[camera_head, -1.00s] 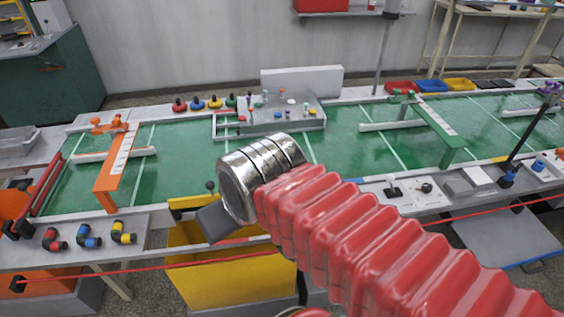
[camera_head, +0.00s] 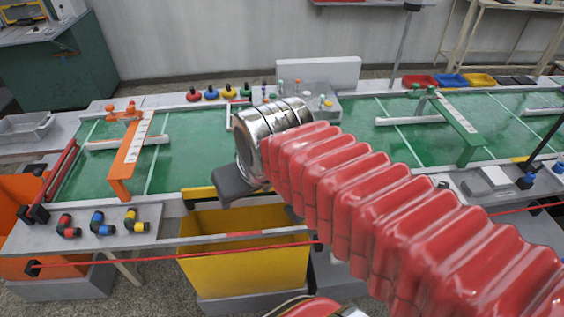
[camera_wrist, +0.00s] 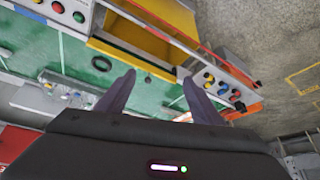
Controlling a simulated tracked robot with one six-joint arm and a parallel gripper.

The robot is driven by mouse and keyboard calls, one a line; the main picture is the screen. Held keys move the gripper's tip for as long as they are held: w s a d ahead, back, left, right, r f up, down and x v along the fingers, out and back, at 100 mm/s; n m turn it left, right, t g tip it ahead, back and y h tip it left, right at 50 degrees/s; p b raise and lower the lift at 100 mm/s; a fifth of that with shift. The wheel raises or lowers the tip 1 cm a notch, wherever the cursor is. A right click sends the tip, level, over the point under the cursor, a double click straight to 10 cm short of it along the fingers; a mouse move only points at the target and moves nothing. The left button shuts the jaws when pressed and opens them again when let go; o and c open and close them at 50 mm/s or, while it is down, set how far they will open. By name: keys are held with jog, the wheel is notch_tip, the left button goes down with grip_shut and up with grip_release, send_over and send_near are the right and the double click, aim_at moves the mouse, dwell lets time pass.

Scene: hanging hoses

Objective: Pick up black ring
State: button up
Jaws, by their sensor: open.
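The black ring (camera_wrist: 101,63) lies on the green table surface (camera_wrist: 75,62) in the wrist view, close to the edge beside the yellow bin. My gripper (camera_wrist: 159,77) is open in the wrist view, its two dark fingers spread with nothing between them. The ring is left of the left fingertip and apart from it. In the head view my gripper (camera_head: 235,184) shows only as a dark block below the metal wrist, over the table's front edge. The ring is not seen there; my arm covers part of the green surface.
A yellow bin (camera_head: 245,262) stands in front of the table. Red, blue and yellow elbow pieces (camera_head: 97,224) sit at the front left. An orange gate (camera_head: 130,158) and a green gate (camera_head: 452,122) rise from the table. A red rope (camera_head: 150,257) runs across the front.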

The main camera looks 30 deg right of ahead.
jog(key=o, duration=0.7)
jog(key=shift+m+h, duration=0.3)
jog(key=shift+m, duration=0.3)
jog(key=w+d, duration=0.1)
jog(key=w, duration=0.2)
jog(key=w+d, duration=0.2)
jog(key=w, duration=0.1)
jog(key=w+d+f, duration=0.1)
jog(key=w+d, duration=0.1)
jog(key=w, duration=0.1)
jog(key=shift+o, duration=0.6)
jog(key=w+d+f+m, duration=0.1)
jog(key=w+d+f, duration=0.2)
jog(key=w+d, duration=0.2)
jog(key=shift+w+d+g, duration=0.3)
jog(key=shift+w+g, duration=0.1)
jog(key=shift+w, duration=0.4)
jog(key=w+d+f+m, duration=0.1)
jog(key=w+d+f, duration=0.4)
jog(key=d, duration=0.3)
jog(key=w+d+f+m+h, duration=0.1)
jog(key=w+d+f, duration=0.4)
jog(key=d+f, duration=0.2)
jog(key=shift+d+f+g, duration=0.3)
jog(key=shift+d+f, duration=0.05)
jog(key=shift+f, duration=0.4)
jog(key=shift+w, duration=0.1)
jog(key=shift+x, duration=4.35)
jog(key=shift+x, duration=2.6)
